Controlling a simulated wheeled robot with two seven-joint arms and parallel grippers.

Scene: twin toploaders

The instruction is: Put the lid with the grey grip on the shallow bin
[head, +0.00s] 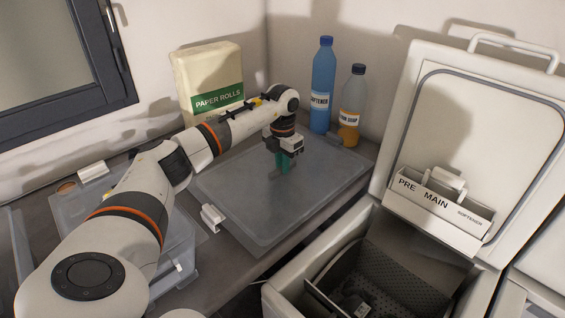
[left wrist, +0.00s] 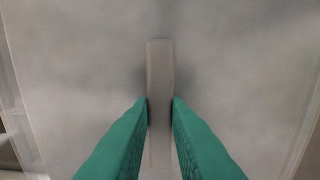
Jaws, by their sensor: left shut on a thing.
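The lid (head: 255,213) is a wide, see-through grey panel lying about flat over the worktop in the middle of the head view. Its upright grey grip (left wrist: 160,65) stands in the middle of the left wrist view. My left gripper (head: 284,163) points down at the lid's middle, with its green fingers shut on the grip from both sides. White clips (head: 212,217) show at the lid's edge. The shallow bin cannot be made out clearly under the lid, and I cannot tell whether the lid is seated or just above. My right gripper is not in view.
A clear bin (head: 182,245) with white clips stands at the left, partly behind my arm. Paper rolls (head: 210,85), a blue softener bottle (head: 322,85) and an orange bottle (head: 352,105) stand at the back. An open toploader (head: 470,110) is at the right.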

